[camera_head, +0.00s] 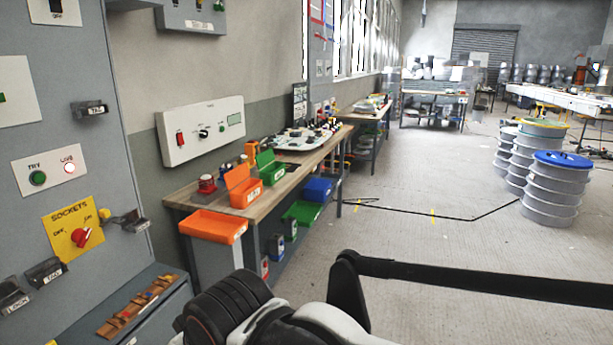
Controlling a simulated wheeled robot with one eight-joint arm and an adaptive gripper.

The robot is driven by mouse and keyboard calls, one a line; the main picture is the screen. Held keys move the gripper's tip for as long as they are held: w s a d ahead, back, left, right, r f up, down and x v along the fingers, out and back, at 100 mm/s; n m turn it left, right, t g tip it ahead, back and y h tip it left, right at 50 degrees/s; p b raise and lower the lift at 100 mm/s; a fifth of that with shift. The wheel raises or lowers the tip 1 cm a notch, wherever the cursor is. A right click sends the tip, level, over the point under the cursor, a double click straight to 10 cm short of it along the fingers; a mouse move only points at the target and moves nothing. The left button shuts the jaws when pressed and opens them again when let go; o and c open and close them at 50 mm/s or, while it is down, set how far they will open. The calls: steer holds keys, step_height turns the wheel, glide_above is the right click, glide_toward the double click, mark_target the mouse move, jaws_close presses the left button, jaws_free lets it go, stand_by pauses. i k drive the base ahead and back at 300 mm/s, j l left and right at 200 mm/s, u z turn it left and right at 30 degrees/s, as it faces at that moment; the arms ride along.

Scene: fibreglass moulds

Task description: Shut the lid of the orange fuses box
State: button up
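A small orange box (243,196) with a white label stands on the wooden workbench, left of a green box. The label is too small to read surely, but this looks like the fuses box. Its orange lid (237,175) is raised, tilted up at the back of the box. The green box (272,175) beside it also has a raised lid. My arm crosses the bottom of the picture, well in front of the bench. My gripper is not in view, and nothing of mine touches the orange box.
An orange tray (212,227) sits at the bench's near end. The wooden workbench (187,197) runs along the wall, with blue and green bins below. A grey control cabinet (45,150) stands close on the left. Drums (555,190) stand at right. The middle floor is open, with a cable across it.

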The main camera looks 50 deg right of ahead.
mark_target(232, 178)
steer(key=z, duration=1.25)
